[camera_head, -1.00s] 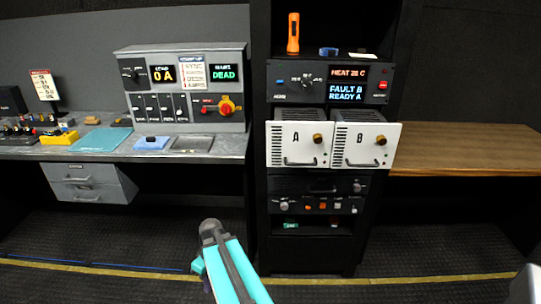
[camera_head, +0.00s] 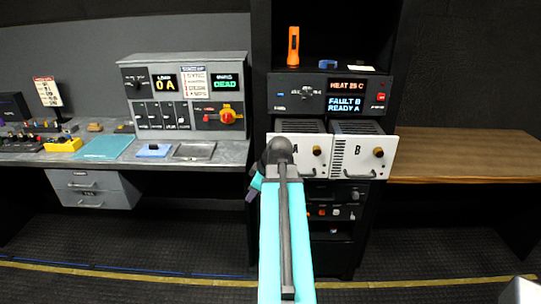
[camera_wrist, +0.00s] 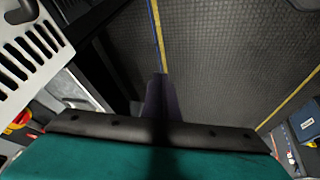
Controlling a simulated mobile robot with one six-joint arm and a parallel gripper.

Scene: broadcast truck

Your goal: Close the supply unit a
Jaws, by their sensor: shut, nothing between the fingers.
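Supply unit A (camera_head: 312,166) is a white vented box with a handle and a yellow-brown knob. It sticks out of the black rack beside the matching unit B (camera_head: 352,158). My arm covers the left part of A's front. My gripper (camera_head: 251,194) is shut and empty, just left of and below unit A, mostly hidden behind my arm. In the wrist view my gripper's dark fingers (camera_wrist: 158,98) point over the floor. A white slotted panel with a dark handle (camera_wrist: 28,45), probably one of the units, fills the upper left there, apart from the fingers.
The rack panel above (camera_head: 345,95) reads HEAT 29 C, FAULT B, READY A. A desk with a grey control console (camera_head: 185,92) stands left, a wooden counter (camera_head: 460,150) right. An orange torch (camera_head: 293,45) stands above. The floor (camera_head: 150,240) in front is clear.

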